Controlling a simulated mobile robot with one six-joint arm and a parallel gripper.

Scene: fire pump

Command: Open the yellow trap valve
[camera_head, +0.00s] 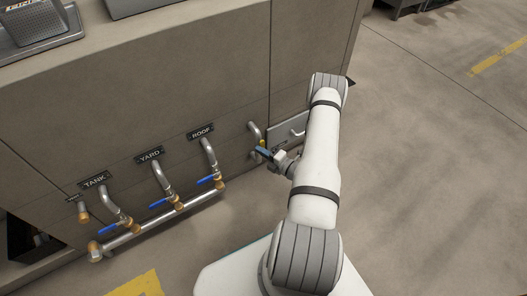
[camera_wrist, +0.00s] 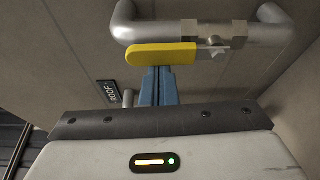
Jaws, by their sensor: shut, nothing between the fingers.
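The yellow trap valve handle (camera_wrist: 160,54) shows at the top of the wrist view. It extends left from the metal valve body (camera_wrist: 215,36), roughly along the bent grey pipe. My gripper (camera_wrist: 157,72) has its blue fingers together and empty, with the tips at the handle's lower edge; I cannot tell whether they touch it. In the head view, my gripper (camera_head: 263,153) is by the cabinet front, right of the ROOF label. A small bit of the yellow handle (camera_head: 262,143) shows there, and the rest is mostly hidden by the gripper.
Blue-handled valves sit on pipes under the TANK (camera_head: 95,179), YARD (camera_head: 149,155) and ROOF (camera_head: 200,131) labels, joined by a low pipe (camera_head: 150,228). A pale panel with a handle (camera_head: 297,126) is right of the trap pipe. Open floor (camera_head: 430,170) lies to the right.

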